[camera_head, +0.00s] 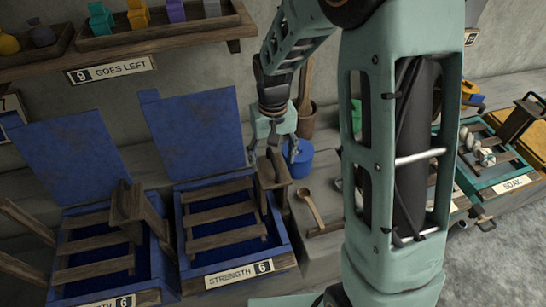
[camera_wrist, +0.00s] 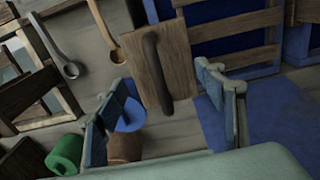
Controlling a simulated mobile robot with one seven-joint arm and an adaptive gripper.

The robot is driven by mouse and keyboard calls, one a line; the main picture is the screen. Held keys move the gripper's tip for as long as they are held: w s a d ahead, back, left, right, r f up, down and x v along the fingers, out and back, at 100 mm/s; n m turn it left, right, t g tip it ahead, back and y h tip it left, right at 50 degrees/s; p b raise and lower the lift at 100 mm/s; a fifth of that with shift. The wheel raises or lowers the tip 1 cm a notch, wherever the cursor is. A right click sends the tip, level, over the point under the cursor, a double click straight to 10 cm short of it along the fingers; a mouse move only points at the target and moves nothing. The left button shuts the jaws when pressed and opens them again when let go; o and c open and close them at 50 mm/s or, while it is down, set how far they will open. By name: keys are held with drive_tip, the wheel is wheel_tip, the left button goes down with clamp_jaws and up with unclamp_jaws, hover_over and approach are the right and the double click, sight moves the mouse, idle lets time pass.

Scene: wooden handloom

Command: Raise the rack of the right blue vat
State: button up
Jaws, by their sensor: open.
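The right blue vat (camera_head: 281,232) has its blue lid (camera_head: 200,135) tilted up behind it and a label reading "STRENGTH 6" in front. Its wooden slatted rack (camera_head: 225,228) sits down inside the vat. My gripper (camera_head: 273,152) is open and empty, pointing down just above this end board. It also shows in the wrist view (camera_wrist: 161,73). I cannot tell if it touches the handle.
A left blue vat (camera_head: 65,205) with a similar rack and raised lid stands close by. A blue pot (camera_head: 298,160) and a wooden ladle (camera_head: 311,205) are right of my gripper. A shelf (camera_head: 150,38) hangs above. A green "SOAK" vat (camera_head: 490,182) stands far right.

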drive_tip(key=shift+o, duration=0.4)
wheel_tip(320, 180, up, 7)
drive_tip(key=p, duration=0.5)
